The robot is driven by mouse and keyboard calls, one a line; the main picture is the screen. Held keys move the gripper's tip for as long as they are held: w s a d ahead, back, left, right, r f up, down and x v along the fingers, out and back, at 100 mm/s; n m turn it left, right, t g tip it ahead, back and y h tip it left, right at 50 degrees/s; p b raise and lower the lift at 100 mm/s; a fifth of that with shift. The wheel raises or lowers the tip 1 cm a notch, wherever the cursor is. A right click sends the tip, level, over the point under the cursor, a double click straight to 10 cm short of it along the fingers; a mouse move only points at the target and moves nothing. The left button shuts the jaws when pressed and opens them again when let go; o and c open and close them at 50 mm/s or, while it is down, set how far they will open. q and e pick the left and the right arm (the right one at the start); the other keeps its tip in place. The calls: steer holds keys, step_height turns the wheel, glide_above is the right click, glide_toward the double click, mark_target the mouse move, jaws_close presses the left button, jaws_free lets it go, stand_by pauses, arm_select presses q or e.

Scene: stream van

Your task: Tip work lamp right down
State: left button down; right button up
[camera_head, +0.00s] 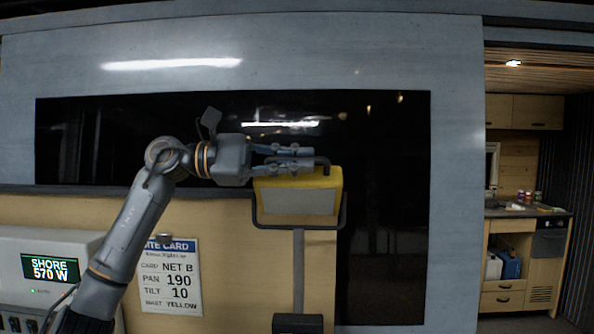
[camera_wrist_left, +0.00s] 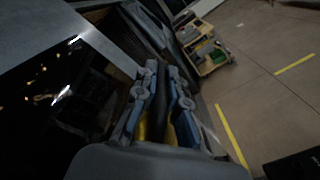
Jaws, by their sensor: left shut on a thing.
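The work lamp (camera_head: 298,197) has a yellow housing and a pale front panel. It sits in a dark U-shaped bracket (camera_head: 346,212) on a grey post (camera_head: 298,268), facing roughly toward me. My left gripper (camera_head: 312,160) reaches in from the left at the lamp's top edge and is shut on the dark handle (camera_head: 326,162) there. In the left wrist view the fingers (camera_wrist_left: 166,98) close around a dark bar, with a bit of yellow housing (camera_wrist_left: 141,130) beside it. My right gripper is not in view.
A site card (camera_head: 171,278) reads pan 190, tilt 10, mast yellow. A display unit (camera_head: 50,268) stands at the left. Behind the lamp is a dark glossy window (camera_head: 390,200). A van interior with cabinets (camera_head: 525,111) opens at the right.

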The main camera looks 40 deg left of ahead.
arm_select(q)
steer(key=shift+s+d+f+m+b, duration=0.3)
steer(key=shift+s+f+m+b, duration=0.05)
steer(key=shift+f+m+b, duration=0.25)
steer(key=shift+s+d+f+m+b, duration=0.3)
steer(key=shift+f+m+b, duration=0.2)
steer(key=shift+b, duration=0.1)
steer(key=shift+f, duration=0.1)
steer(key=c, duration=1.4)
jaws_free()
glide_toward(296, 176)
steer(key=s, duration=0.2)
steer(key=s+d, duration=0.1)
steer(key=s, duration=0.1)
steer(key=shift+s+r, duration=0.1)
steer(key=shift+r, duration=0.2)
steer(key=shift+d+f, duration=0.1)
